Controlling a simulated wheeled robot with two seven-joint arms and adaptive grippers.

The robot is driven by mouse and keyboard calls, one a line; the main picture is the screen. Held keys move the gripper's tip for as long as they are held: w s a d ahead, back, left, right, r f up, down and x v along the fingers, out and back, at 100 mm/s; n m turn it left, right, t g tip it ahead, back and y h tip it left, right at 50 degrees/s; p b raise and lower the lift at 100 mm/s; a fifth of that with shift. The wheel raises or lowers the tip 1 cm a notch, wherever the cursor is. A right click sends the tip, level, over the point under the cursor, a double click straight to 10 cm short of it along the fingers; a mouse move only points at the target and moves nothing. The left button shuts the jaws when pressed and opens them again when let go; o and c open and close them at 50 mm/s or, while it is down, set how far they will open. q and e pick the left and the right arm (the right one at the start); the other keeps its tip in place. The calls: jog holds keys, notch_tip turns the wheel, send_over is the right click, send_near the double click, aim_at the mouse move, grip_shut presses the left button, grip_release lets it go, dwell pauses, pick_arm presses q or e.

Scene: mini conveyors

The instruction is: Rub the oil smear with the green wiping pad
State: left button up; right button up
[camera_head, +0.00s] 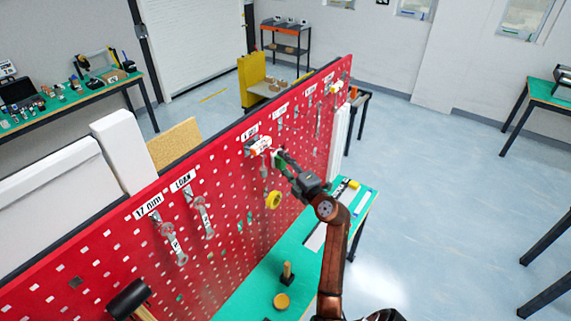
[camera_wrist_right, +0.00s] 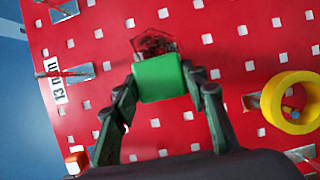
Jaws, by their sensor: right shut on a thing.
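The green wiping pad (camera_wrist_right: 160,78) is a small green block held between the fingertips of my right gripper (camera_wrist_right: 159,82), which is shut on it. In the head view my right gripper (camera_head: 282,160) is at the upper part of the red pegboard, and only a little green shows there. The oil smear (camera_wrist_right: 153,41) is a dark patch on the red board, just above the pad in the right wrist view. The pad's edge overlaps the smear's lower side in that view; I cannot tell whether it touches the board. My left gripper is not in view.
A yellow ring (camera_wrist_right: 293,103) hangs on the red pegboard (camera_head: 110,258) near my right gripper. Wrenches (camera_head: 170,243) and a hammer (camera_head: 130,299) hang farther left. A green bench top (camera_head: 255,281) lies below, with a wooden-handled tool (camera_head: 287,273) standing on it.

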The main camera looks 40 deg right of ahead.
jog(key=shift+w+a, duration=0.1)
jog(key=shift+w, duration=0.15)
jog(key=shift+w+d+p, duration=0.25)
jog(key=shift+w+d, duration=0.1)
jog(key=shift+d, duration=0.85)
jog(key=shift+w+d+p, duration=0.3)
jog(key=shift+w+d, duration=0.05)
jog(key=shift+d, duration=0.9)
jog(key=shift+w+d+p, duration=0.25)
jog(key=shift+w+d, duration=0.1)
jog(key=shift+d, duration=0.85)
jog(key=shift+p, duration=0.55)
jog(key=shift+a+p, duration=0.45)
jog(key=shift+s+a+r+p, duration=0.15)
jog(key=shift+s+a+p, duration=0.15)
jog(key=shift+a+p, duration=0.4)
jog(key=shift+s+a+p, duration=0.25)
jog(key=shift+a+p, duration=0.35)
jog(key=shift+a, duration=0.25)
